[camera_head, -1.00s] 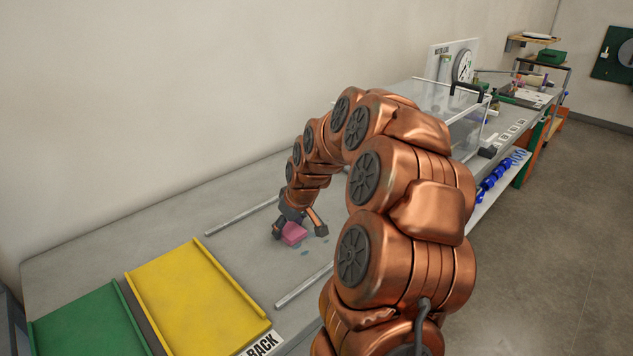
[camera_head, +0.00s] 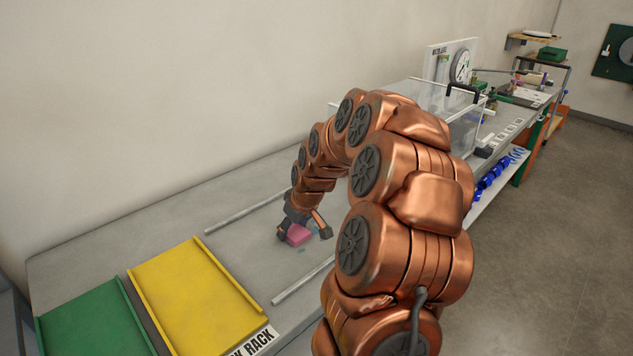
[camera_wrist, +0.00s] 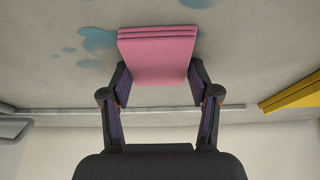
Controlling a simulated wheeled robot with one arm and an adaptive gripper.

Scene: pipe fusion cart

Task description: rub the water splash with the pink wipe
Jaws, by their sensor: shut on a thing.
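The pink wipe (camera_wrist: 157,58) is a folded pad held between the two fingers of my gripper (camera_wrist: 160,85) in the wrist view. My gripper is shut on it. In the head view the wipe (camera_head: 298,235) is at the grey bench top, below my gripper (camera_head: 305,230). The water splash (camera_wrist: 97,38) shows in the wrist view as several blue patches on the bench, to the left of the wipe and reaching its upper right corner. The wipe hides part of it. I cannot tell for sure whether the wipe touches the surface.
Two metal rails (camera_head: 245,217) (camera_head: 303,281) lie on the bench on either side of the gripper. A yellow tray (camera_head: 197,295) and a green tray (camera_head: 95,322) are at the left. A clear box (camera_head: 463,125) stands beyond my arm.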

